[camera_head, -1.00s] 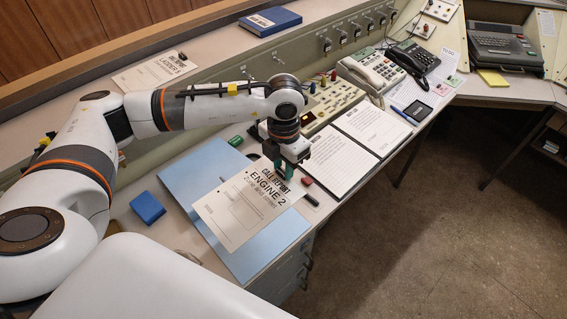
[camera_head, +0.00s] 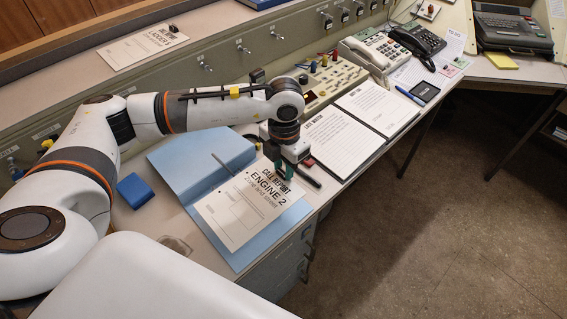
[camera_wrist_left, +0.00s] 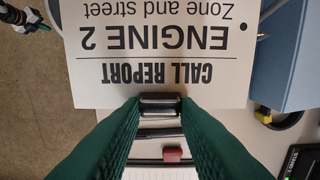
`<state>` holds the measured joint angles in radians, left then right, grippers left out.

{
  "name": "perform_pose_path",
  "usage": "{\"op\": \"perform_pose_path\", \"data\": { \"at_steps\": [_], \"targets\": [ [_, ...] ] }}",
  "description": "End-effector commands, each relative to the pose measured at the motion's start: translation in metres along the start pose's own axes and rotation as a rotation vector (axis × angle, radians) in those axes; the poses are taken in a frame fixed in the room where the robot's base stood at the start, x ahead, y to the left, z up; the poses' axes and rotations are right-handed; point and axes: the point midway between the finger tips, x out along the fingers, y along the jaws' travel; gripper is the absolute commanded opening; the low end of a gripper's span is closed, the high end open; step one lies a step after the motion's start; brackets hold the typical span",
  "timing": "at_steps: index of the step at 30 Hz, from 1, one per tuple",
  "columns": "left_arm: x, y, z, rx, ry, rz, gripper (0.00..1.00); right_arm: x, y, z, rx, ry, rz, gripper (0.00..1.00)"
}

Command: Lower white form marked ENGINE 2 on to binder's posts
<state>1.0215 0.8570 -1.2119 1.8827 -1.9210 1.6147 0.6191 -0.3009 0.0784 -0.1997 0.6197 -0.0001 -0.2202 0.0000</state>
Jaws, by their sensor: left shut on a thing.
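The white form marked ENGINE 2 (camera_head: 240,215) hangs roughly flat over the front part of the blue binder (camera_head: 187,160). In the left wrist view the form (camera_wrist_left: 150,75) appears upside down, with a dark hole near its left-hand margin. My left gripper (camera_head: 284,170) is shut on the form's top edge, at a dark clip-like piece that shows between the green fingers (camera_wrist_left: 160,105). A thin grey prong (camera_head: 221,162) sticks up beside the form, perhaps a binder post. The gap under the form cannot be judged. What seems my right gripper (camera_wrist_left: 35,20) is small at the wrist view's corner.
A blue block (camera_head: 135,190) lies left of the binder. White printed pages (camera_head: 345,140) lie right of my gripper, with a dark pen-like item (camera_head: 306,177) close by. A switch panel (camera_head: 330,80) and telephones (camera_head: 415,38) stand behind. The desk's front edge is close to the form.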

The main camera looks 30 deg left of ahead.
Motion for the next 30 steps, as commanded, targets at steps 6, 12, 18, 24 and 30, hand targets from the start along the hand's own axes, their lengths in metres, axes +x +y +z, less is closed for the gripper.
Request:
{"op": "perform_pose_path", "data": {
  "at_steps": [6, 12, 18, 24, 30],
  "targets": [
    [0.009, 0.0, -0.001, 0.0, 0.0, 0.0, 0.08, 0.008, 0.0, 0.0, 0.0, -0.001, -0.001, 0.0],
    [0.008, 0.0, -0.001, 0.0, 0.0, 0.0, 0.08, 0.007, -0.001, 0.0, 0.0, -0.002, -0.001, 0.0],
    [0.01, 0.0, -0.001, 0.0, 0.0, 0.0, 0.08, 0.009, -0.001, 0.0, 0.0, -0.002, -0.001, 0.0],
    [0.016, 0.0, -0.001, 0.0, 0.0, 0.0, 0.08, 0.015, -0.002, 0.0, 0.0, -0.002, -0.002, 0.0],
    [0.022, 0.0, -0.001, 0.0, 0.0, 0.0, 0.08, 0.021, -0.002, -0.001, -0.001, -0.002, -0.002, 0.0]
  ]
}}
